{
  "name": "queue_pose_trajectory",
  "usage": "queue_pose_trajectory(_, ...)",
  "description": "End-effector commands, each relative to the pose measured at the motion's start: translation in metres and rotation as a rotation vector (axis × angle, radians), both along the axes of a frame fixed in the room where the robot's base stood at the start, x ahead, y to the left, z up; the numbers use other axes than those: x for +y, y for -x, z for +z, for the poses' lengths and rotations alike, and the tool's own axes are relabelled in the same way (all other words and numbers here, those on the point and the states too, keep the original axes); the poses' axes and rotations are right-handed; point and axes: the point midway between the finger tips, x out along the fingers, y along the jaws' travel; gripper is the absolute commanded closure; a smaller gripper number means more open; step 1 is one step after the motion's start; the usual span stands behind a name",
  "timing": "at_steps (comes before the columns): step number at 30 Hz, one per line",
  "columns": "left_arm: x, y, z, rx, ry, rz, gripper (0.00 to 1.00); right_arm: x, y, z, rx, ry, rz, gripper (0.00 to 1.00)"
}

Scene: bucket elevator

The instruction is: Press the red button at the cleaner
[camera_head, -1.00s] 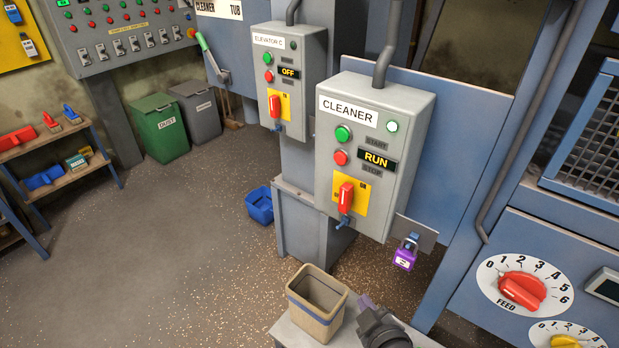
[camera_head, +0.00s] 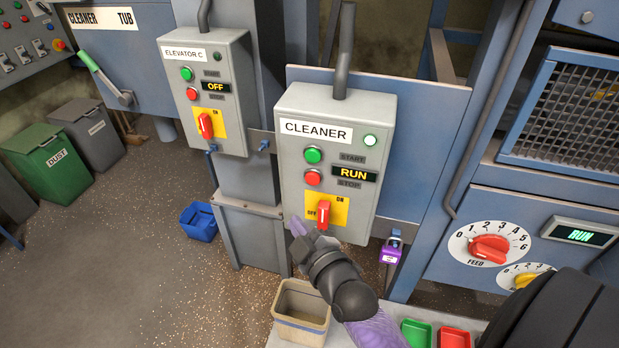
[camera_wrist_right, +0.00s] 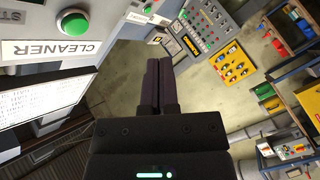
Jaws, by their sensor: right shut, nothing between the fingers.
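The cleaner box (camera_head: 332,215) is a grey panel labelled CLEANER in the middle of the head view. Its red button (camera_head: 312,178) sits below a green button (camera_head: 313,155), beside a display reading RUN. A lit lamp is at its upper right. A red switch handle (camera_head: 323,215) is on a yellow plate below, turned to ON. My right gripper (camera_head: 297,228) is just below and left of the box, partly hidden by its own wrist. In the right wrist view its fingers (camera_wrist_right: 159,85) are together and empty, with the green button (camera_wrist_right: 73,22) at upper left. The left gripper is not in view.
The elevator C box (camera_head: 207,95), reading OFF, stands to the left. A purple padlock (camera_head: 390,252) hangs right of the cleaner box. A tan bin (camera_head: 300,312) and green and red trays (camera_head: 416,333) stand on a bench below. Feed dials are at right.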

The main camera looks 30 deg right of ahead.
Motion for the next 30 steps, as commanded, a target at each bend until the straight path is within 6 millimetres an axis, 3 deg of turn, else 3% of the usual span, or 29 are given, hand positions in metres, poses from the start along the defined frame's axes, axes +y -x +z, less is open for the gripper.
queue_pose_trajectory(12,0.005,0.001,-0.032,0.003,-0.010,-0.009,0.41,-0.044,-0.037,-0.004,-0.001,0.003,-0.002,1.00)
queue_pose_trajectory(18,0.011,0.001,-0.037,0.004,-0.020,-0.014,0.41,-0.060,-0.051,-0.002,0.001,0.003,0.001,1.00)
queue_pose_trajectory(30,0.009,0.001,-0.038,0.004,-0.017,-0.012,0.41,-0.065,-0.055,0.000,0.001,0.000,-0.001,1.00)
